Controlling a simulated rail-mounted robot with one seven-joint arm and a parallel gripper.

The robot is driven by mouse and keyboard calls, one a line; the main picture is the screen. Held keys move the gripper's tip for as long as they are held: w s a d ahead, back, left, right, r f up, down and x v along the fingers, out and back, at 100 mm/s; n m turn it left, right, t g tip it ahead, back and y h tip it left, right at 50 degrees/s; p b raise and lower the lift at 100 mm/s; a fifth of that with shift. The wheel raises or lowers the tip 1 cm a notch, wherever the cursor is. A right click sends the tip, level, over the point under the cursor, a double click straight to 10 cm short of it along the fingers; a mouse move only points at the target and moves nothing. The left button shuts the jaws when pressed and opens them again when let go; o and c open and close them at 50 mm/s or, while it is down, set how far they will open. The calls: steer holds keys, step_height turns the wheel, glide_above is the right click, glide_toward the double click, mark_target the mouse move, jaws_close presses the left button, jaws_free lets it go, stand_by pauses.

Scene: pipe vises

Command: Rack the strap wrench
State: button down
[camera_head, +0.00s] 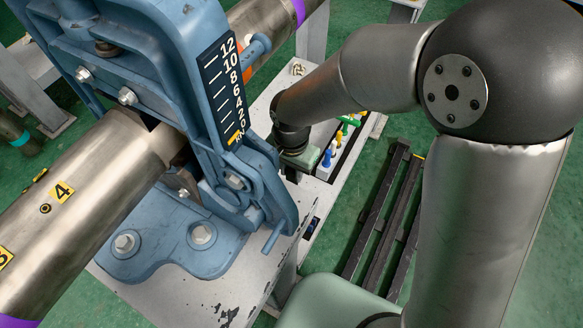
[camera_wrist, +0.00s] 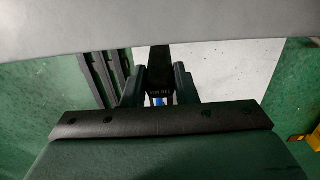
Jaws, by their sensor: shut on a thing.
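In the wrist view, my gripper (camera_wrist: 158,92) has its two dark green fingers on either side of a black piece with small pale lettering, which I take to be the strap wrench (camera_wrist: 159,62). A bit of blue shows below it between the fingers. Most of the wrench is hidden by the gripper body and the frame. In the head view, my gripper (camera_head: 300,160) is beyond the blue vise, over the bench beside a row of coloured handles (camera_head: 334,148). Its fingertips and the wrench are hidden or too small to make out there.
The blue pipe vise (camera_head: 190,80) clamps a steel pipe (camera_head: 95,175) and stands close on the left of my gripper. The light bench (camera_head: 215,295) has an edge under the gripper. Dark rails (camera_head: 385,215) lie on the green floor to the right.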

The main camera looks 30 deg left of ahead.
mark_target(291, 178)
steer(key=shift+f+b, duration=1.45)
steer(key=shift+f, duration=0.3)
stand_by(1.5)
steer(key=c, duration=1.1)
jaws_free()
steer(key=shift+o, duration=0.2)
step_height(291, 178, up, 18)
steer(key=p, duration=0.4)
steer(key=shift+f, duration=0.25)
steer(key=shift+p, duration=0.3)
